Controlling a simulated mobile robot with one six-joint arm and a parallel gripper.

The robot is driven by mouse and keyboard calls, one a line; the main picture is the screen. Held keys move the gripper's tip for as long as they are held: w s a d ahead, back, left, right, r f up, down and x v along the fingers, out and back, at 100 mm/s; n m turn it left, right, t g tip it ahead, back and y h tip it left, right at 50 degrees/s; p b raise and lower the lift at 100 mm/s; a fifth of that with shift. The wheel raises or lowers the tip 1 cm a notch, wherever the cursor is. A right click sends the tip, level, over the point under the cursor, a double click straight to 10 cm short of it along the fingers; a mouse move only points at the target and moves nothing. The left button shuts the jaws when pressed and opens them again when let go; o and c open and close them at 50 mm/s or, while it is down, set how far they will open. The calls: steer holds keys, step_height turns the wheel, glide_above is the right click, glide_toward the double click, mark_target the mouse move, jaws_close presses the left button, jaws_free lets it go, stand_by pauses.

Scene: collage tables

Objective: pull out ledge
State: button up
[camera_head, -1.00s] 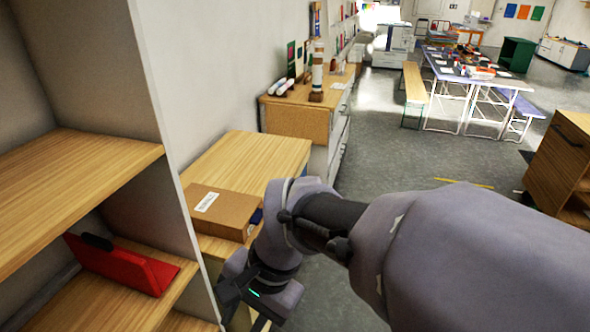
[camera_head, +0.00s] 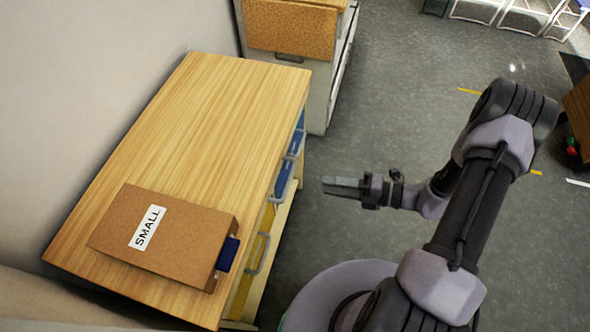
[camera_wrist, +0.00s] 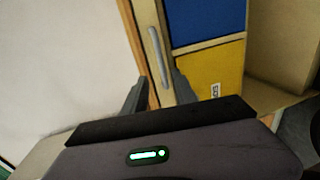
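A pale wooden strip (camera_wrist: 150,32) with a grey bar handle (camera_wrist: 156,50) shows in the wrist view; it looks like the ledge's front, along the top of the cabinet (camera_head: 225,105). The ledge is not clearly seen in the head view. My gripper (camera_head: 327,186) points left toward the cabinet front, with floor visible between its tip and the cabinet. In the wrist view my gripper (camera_wrist: 161,76) has its fingers apart, the handle lying ahead between them in the picture. I see no contact with the handle.
Blue (camera_wrist: 205,22) and yellow (camera_wrist: 210,75) drawer fronts sit beside the strip. A cardboard box (camera_head: 185,225) labelled SMALL lies on the cabinet top, a dark blue thing (camera_head: 228,253) at its right side. Another cabinet (camera_head: 292,28) stands behind. The floor (camera_head: 400,105) to the right is mostly clear.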

mark_target(289, 178)
steer(key=b+x, duration=0.3)
steer(key=x, duration=0.9)
steer(key=shift+w+a+f, duration=0.1)
steer(key=shift+w+a, duration=0.05)
steer(key=shift+a, duration=0.15)
jaws_close()
stand_by(0.6)
